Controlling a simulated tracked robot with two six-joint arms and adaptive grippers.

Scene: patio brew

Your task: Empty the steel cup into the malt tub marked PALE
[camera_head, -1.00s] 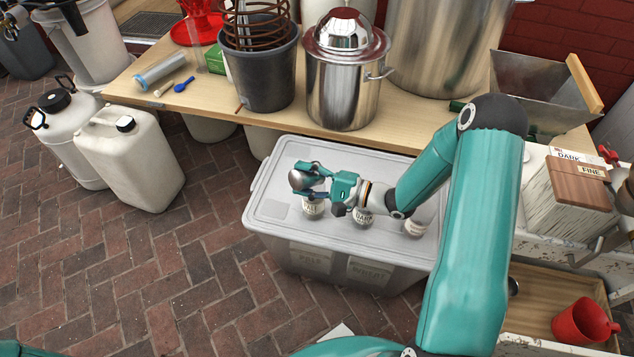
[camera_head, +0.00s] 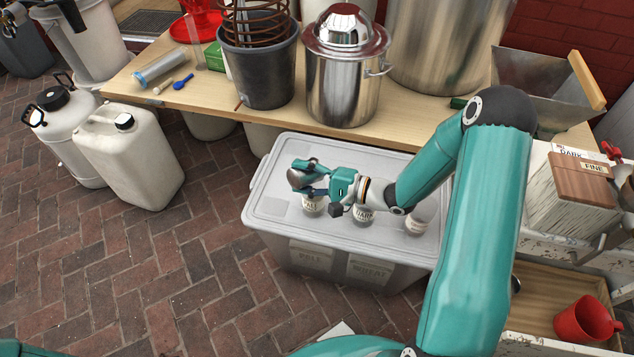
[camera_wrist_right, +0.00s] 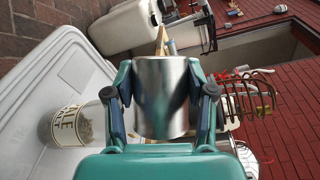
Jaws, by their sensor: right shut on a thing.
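My right gripper (camera_head: 305,178) is shut on the steel cup (camera_head: 295,180), which lies well tilted, near its side. In the right wrist view the cup (camera_wrist_right: 162,95) sits between both fingers; its inside is hidden. The malt tub marked PALE (camera_head: 313,207) is a small clear jar with a white label, standing on the grey lid just below the cup. It also shows in the right wrist view (camera_wrist_right: 72,128), with grain-like contents. The cup is apart from it; I see no grain falling. My left gripper is out of view.
More labelled jars stand on the lid: one beneath my wrist (camera_head: 363,214), another farther right (camera_head: 416,222). The big grey bin (camera_head: 270,205) carries PALE and WHEAT front labels. A steel pot (camera_head: 343,85) and dark bucket (camera_head: 258,75) stand on the table behind. A red mug (camera_head: 582,322) is right.

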